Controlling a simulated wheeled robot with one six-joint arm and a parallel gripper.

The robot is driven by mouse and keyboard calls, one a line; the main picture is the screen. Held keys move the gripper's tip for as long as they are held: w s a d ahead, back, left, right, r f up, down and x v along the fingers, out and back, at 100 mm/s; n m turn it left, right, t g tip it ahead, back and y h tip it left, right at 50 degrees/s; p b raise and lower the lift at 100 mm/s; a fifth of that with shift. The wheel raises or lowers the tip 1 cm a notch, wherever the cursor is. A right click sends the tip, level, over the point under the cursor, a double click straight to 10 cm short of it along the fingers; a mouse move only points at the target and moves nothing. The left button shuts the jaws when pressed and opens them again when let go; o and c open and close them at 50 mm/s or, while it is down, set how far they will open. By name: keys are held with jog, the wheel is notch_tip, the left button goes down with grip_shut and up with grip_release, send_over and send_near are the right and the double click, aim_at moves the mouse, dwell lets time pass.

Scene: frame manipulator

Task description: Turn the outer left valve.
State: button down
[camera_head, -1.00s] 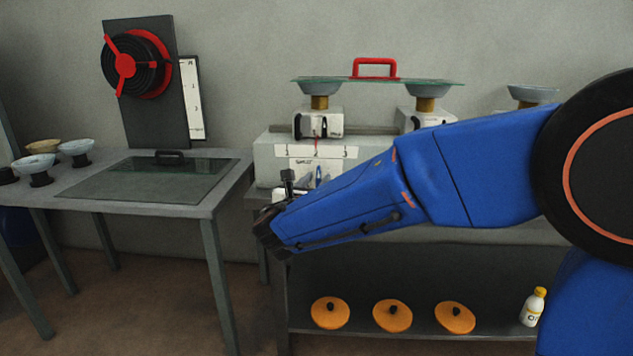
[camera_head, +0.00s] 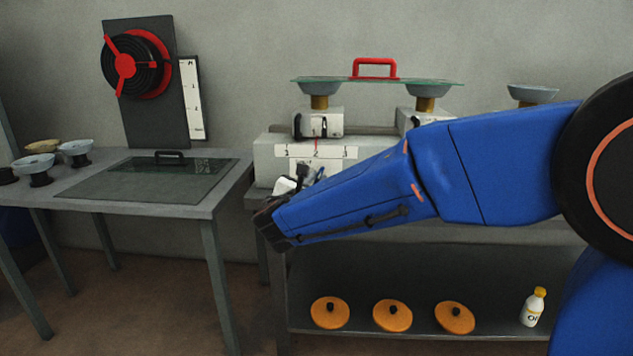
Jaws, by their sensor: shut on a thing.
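The white frame machine (camera_head: 266,158) stands on the bench at centre, with a numbered strip on its front. My blue arm reaches across from the right. Beyond its dark wrist, my gripper (camera_head: 303,173) shows small and partly hidden at the left of the machine's front. It is shut on what appears to be the outer left valve, whose handle is mostly hidden by the gripper and arm. A small blue handle-like part (camera_head: 319,174) shows just right of the gripper. The other valves cannot be made out behind my arm.
A glass plate with a red handle (camera_head: 375,66) lies across bowls above the machine. Left is a table (camera_head: 190,208) with a glass panel and bowls, beneath a red-spoked wheel (camera_head: 124,66). Orange lids (camera_head: 330,312) and an oil bottle (camera_head: 533,307) stand on the lower shelf.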

jog(key=m, duration=0.3)
jog(key=m+y, duration=0.1)
jog(key=m, duration=0.2)
jog(key=shift+d+m+g+y, duration=0.15)
jog(key=shift+m+g+y, duration=0.15)
jog(key=shift+g, duration=0.1)
jog(key=m, duration=0.2)
jog(key=m+y, duration=0.1)
jog(key=m, duration=0.2)
jog(key=shift+d+y, duration=0.15)
jog(key=shift+y, duration=0.15)
jog(key=shift+m, duration=0.3)
jog(key=c, duration=1.7)
grip_release()
jog(key=shift+c, duration=0.2)
jog(key=shift+s, duration=0.1)
jog(key=s+r, duration=0.3)
jog(key=s, duration=1.4)
jog(key=shift+a+r, duration=0.2)
jog(key=shift+a, duration=0.1)
